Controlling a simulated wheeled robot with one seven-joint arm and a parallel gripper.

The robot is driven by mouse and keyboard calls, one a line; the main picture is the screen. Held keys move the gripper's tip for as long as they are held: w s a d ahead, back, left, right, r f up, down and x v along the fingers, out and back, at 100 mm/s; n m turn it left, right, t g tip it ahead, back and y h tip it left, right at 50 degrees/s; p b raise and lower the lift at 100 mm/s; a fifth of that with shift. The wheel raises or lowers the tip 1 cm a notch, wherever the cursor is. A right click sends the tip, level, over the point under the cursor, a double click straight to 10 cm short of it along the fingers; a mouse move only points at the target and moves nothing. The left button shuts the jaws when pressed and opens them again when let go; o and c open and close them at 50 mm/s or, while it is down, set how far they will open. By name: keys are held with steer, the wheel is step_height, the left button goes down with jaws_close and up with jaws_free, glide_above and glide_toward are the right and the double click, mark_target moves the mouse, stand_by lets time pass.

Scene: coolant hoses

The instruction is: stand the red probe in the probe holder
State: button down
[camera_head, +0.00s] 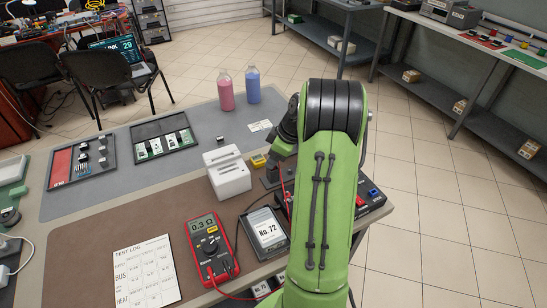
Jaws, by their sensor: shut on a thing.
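My gripper (273,181) is partly hidden by my green arm, low over the right part of the workbench. It is shut on the red probe (284,192), of which only a thin red strip shows beside the arm. The red multimeter (210,246) reads 0.3 Ω, and a red lead runs from it along the bench's front. The probe holder is not clearly made out. A white stepped block (229,175) stands left of my gripper, and a small yellow block (258,161) lies just behind it; I cannot tell whether either is the holder.
The test log sheet (146,272) lies front left. Pink (226,92) and blue (253,86) bottles stand at the back. A dark box (371,197) sits right of my arm.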

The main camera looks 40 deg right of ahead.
steer(key=c, duration=0.6)
jaws_free()
steer(key=shift+r, duration=0.1)
steer(key=p+v, duration=0.4)
steer(key=v, duration=0.1)
steer(key=p+v, duration=0.1)
steer(key=v, duration=0.1)
steer(key=shift+w+a+r+p, duration=0.2)
steer(key=shift+w+r+p, duration=0.15)
steer(key=shift+r, duration=0.2)
